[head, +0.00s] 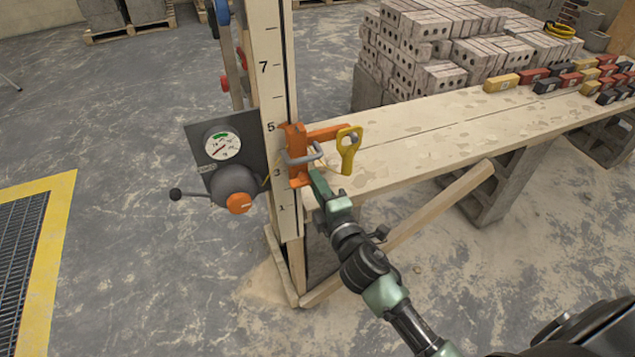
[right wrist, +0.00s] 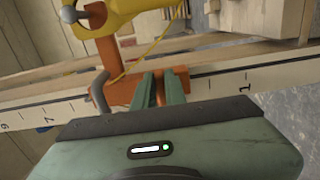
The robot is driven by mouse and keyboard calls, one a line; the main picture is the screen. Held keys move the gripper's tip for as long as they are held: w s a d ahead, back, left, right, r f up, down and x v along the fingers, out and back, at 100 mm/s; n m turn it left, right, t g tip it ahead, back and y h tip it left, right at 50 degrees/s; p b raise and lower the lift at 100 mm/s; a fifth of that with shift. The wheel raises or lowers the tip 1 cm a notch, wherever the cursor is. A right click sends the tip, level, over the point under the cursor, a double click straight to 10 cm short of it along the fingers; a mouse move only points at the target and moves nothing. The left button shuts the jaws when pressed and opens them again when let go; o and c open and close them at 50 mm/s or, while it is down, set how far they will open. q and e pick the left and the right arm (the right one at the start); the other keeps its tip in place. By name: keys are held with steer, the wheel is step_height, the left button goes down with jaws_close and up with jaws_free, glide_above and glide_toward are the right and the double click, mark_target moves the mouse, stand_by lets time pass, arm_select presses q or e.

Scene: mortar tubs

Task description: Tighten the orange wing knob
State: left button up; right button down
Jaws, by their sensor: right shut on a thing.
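An orange clamp (head: 296,150) sits on the upright wooden board with black number marks (head: 268,65). It also shows in the right wrist view (right wrist: 122,92). A grey bent handle (head: 303,157) crosses its front. My right gripper (head: 316,174) reaches the clamp's lower right side. In the right wrist view its green fingers (right wrist: 159,88) are close together at the orange part. They are shut on what appears to be the orange wing knob, which the fingers largely hide. I cannot tell how far the knob is turned. My left gripper is not in view.
A yellow loop handle (head: 349,148) stands right beside the clamp. Left of the board are a dial gauge (head: 222,146) and a grey housing with an orange cap (head: 239,203). A plank bench (head: 420,140) runs right, with bricks (head: 440,75) behind.

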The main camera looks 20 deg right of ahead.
steer(key=c, duration=1.5)
jaws_free()
steer(key=shift+a+r, duration=0.2)
steer(key=shift+r, duration=0.1)
steer(key=shift+o, duration=0.2)
steer(key=shift+a, duration=0.1)
steer(key=shift+f, duration=0.1)
steer(key=s+b, duration=0.1)
steer(key=s, duration=0.6)
steer(key=shift+s, duration=0.4)
